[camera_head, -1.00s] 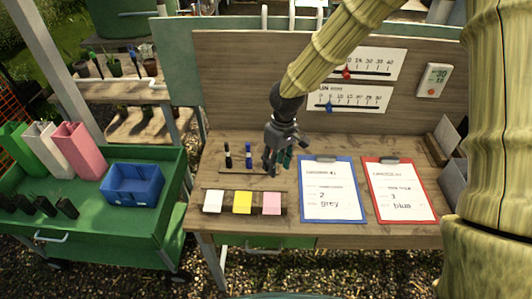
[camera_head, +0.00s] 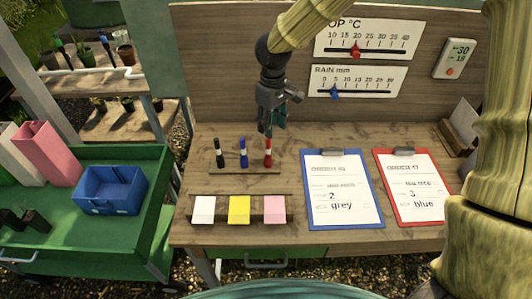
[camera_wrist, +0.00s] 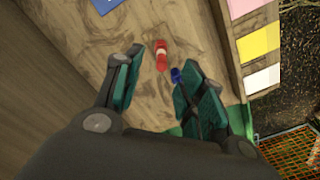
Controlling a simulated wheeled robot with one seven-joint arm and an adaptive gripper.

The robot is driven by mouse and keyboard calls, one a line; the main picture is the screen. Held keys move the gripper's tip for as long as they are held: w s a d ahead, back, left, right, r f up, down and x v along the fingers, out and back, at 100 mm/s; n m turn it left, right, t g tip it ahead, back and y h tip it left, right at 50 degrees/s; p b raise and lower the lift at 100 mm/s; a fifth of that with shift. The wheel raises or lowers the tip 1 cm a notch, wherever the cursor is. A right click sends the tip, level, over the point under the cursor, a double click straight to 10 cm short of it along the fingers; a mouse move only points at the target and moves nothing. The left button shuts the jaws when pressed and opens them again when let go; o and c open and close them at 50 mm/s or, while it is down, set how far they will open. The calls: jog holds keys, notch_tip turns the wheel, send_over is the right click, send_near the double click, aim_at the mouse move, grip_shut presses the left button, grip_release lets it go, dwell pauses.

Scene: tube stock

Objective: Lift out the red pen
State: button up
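The red pen (camera_head: 268,153) stands upright in a low wooden rack (camera_head: 245,171) on the bench, at the right end of a row. A blue pen (camera_head: 243,154) and a black pen (camera_head: 220,154) stand to its left. My gripper (camera_head: 267,132) points down just above the red pen. In the wrist view my gripper (camera_wrist: 164,62) is open, and the red pen (camera_wrist: 161,55) shows from above in the gap between the fingers. The blue pen (camera_wrist: 177,75) shows beside the right finger, partly hidden. Whether a finger touches the red pen is unclear.
White, yellow (camera_head: 239,209) and pink note pads lie in front of the rack. A blue clipboard (camera_head: 341,222) and a red clipboard (camera_head: 410,220) lie to the right. The bench's back board (camera_head: 230,80) rises behind. A green cart with a blue bin (camera_head: 110,190) stands left.

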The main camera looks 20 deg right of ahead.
aim_at(268, 148)
jog(key=f, duration=0.1)
jog(key=f+p, duration=0.1)
jog(key=f, duration=0.2)
jog(key=shift+w+a+f, duration=0.1)
jog(key=shift+a+f, duration=0.15)
jog(key=shift+f, duration=0.55)
jog(key=shift+w+a+f+p, duration=0.15)
jog(key=shift+f+p, duration=1.1)
jog(key=shift+f, duration=0.2)
jog(key=shift+f+p, duration=0.3)
jog(key=shift+f, duration=0.85)
jog(key=shift+c, duration=0.5)
grip_shut()
